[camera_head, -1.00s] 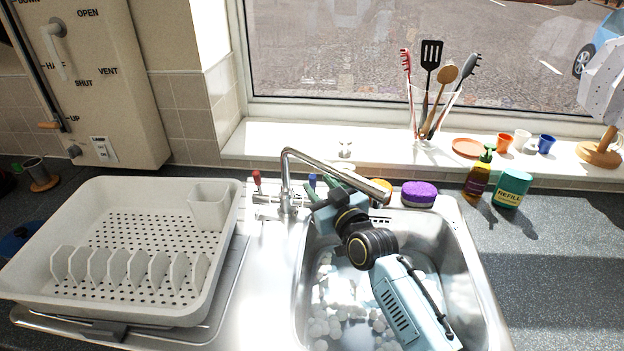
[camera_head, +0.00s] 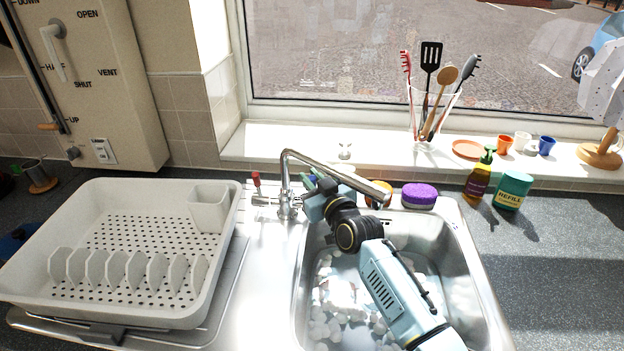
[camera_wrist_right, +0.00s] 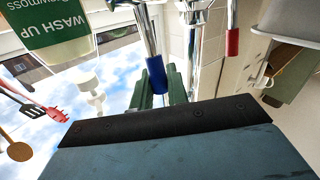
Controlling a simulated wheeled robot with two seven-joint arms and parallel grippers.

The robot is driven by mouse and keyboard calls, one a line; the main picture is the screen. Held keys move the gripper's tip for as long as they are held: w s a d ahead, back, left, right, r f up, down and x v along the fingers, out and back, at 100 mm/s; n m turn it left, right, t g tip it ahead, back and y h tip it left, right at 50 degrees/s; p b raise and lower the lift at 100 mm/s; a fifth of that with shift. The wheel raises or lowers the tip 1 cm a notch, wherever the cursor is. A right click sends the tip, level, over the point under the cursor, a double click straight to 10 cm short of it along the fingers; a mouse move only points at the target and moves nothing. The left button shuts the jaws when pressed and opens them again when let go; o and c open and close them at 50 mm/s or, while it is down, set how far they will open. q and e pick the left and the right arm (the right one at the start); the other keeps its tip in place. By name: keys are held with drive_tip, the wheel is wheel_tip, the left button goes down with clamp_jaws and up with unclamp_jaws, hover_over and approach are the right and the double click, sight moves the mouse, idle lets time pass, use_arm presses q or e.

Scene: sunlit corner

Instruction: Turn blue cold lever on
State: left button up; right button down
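The chrome tap (camera_head: 289,190) stands behind the sink with its spout reaching right. Its blue cold lever (camera_head: 311,180) is on the right side, mostly hidden by my gripper. In the right wrist view the blue lever tip (camera_wrist_right: 157,75) shows just beyond the gripper, close beside a green finger. The red lever (camera_head: 256,180) stands upright on the tap's left and also shows in the wrist view (camera_wrist_right: 232,42). My right gripper (camera_head: 312,184) has green fingers parted at the blue lever, under the spout. Whether they touch it I cannot tell. My left gripper is not in view.
A white dish rack (camera_head: 120,300) fills the left drainer. A purple sponge (camera_head: 419,194), a soap bottle (camera_head: 478,180) and a green refill tub (camera_head: 513,190) stand right of the tap. The spout (camera_head: 335,175) passes close above my gripper. The sink (camera_head: 460,260) holds foam.

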drive_tip(key=shift+s+f+t+b, duration=0.3)
drive_tip(key=shift+s+t+b, duration=0.1)
drive_tip(key=shift+b, duration=0.55)
drive_tip(key=shift+s+a+r+n, duration=0.1)
drive_tip(key=shift+s+n, duration=0.05)
drive_tip(key=shift+n, duration=0.25)
drive_tip(key=c, duration=1.4)
unclamp_jaws()
